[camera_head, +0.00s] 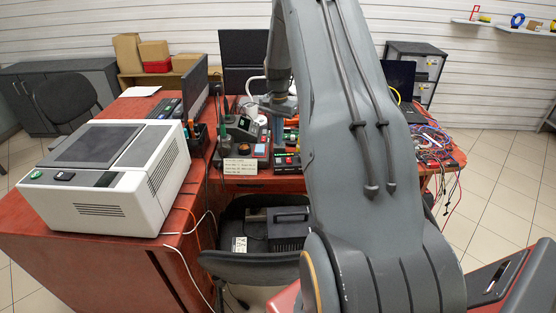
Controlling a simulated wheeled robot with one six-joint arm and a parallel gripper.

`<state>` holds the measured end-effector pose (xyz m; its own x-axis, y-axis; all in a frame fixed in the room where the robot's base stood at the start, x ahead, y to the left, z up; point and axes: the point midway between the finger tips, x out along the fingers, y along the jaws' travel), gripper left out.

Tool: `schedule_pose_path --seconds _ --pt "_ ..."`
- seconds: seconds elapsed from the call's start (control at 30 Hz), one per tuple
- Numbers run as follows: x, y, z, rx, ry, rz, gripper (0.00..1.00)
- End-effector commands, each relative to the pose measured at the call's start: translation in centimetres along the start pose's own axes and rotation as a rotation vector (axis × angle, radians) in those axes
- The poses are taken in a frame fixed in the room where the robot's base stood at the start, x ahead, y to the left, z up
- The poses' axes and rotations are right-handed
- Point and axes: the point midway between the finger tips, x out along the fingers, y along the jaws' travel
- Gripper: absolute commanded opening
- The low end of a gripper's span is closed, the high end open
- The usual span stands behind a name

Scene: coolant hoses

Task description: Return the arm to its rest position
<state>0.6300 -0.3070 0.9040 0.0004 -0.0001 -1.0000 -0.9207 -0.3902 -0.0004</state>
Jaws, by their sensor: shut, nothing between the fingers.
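My arm rises from the lower right of the view, fills the middle, and bends down at the top toward the back desk. My gripper (277,108) is small in the view, beside the arm's large grey link and over the equipment on the back desk (232,182). It is shut with nothing in it. A white hose (252,80) curves close to the left of my wrist. Whether my gripper touches anything below it cannot be told. My upper link hides part of the desk behind it.
A white boxy machine (112,180) stands on the red left desk (60,255). A dark chair (255,262) with a black box on it stands in front of the back desk. Tangled cables (432,145) lie at the right. Tiled floor (505,185) is open at far right.

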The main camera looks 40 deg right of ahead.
Motion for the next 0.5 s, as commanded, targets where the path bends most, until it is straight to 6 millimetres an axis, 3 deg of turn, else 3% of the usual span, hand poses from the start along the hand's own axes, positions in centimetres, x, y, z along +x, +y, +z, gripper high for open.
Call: schedule_pose_path --seconds 0.37,0.5 --pt "0.1 0.0 0.0 0.000 0.000 0.000 0.00" --pt "-0.7 -0.4 1.4 -0.040 0.003 -0.003 0.00"
